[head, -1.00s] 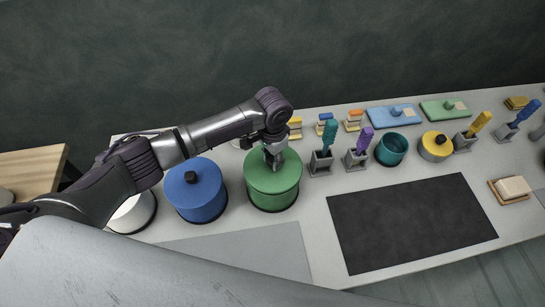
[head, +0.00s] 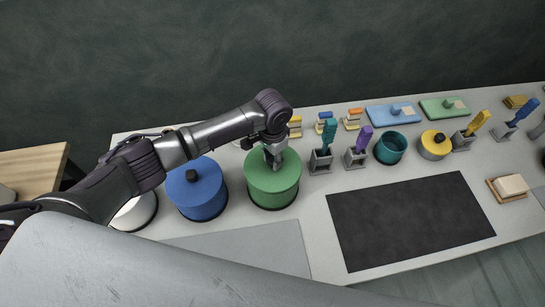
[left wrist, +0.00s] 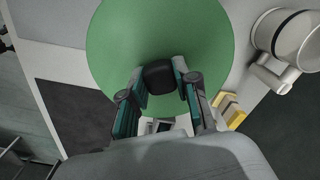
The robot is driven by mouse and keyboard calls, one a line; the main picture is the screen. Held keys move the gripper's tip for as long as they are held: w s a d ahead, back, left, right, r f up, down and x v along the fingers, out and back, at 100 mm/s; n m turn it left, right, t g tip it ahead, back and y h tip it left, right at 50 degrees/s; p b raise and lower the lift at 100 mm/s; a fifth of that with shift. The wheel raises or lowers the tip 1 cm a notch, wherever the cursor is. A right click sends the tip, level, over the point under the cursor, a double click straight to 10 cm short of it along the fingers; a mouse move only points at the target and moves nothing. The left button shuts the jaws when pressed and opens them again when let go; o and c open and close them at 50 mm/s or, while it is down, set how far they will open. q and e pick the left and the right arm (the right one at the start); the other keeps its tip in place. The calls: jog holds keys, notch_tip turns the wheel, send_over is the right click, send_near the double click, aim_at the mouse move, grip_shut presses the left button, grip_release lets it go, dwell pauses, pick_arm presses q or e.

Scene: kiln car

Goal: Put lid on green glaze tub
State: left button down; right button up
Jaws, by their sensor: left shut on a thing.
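The green glaze tub (head: 272,192) stands on the worktop, left of the dark mat. Its green lid (head: 259,171) sits on top of it, looking level and covering the opening. The lid fills much of the left wrist view (left wrist: 160,35). My left gripper (head: 274,158) is above the lid, shut on its dark knob (left wrist: 159,76), with one finger on each side. Whether the lid is fully seated cannot be told, as the gripper hides part of it. My right gripper is not in view.
A blue lidded tub (head: 197,192) stands close on the left, with a white tub (head: 135,213) beyond it. Grey tool holders (head: 321,162) stand to the right. A teal pot (head: 390,148) and yellow tub (head: 434,146) are farther right. The dark mat (head: 410,220) is clear.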

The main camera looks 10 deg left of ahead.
pick_arm(q)
jog(key=shift+p, duration=0.35)
jog(key=shift+f, duration=0.6)
dwell(0.3)
jog(key=c, duration=0.8)
grip_release()
jog(key=shift+o, duration=0.2)
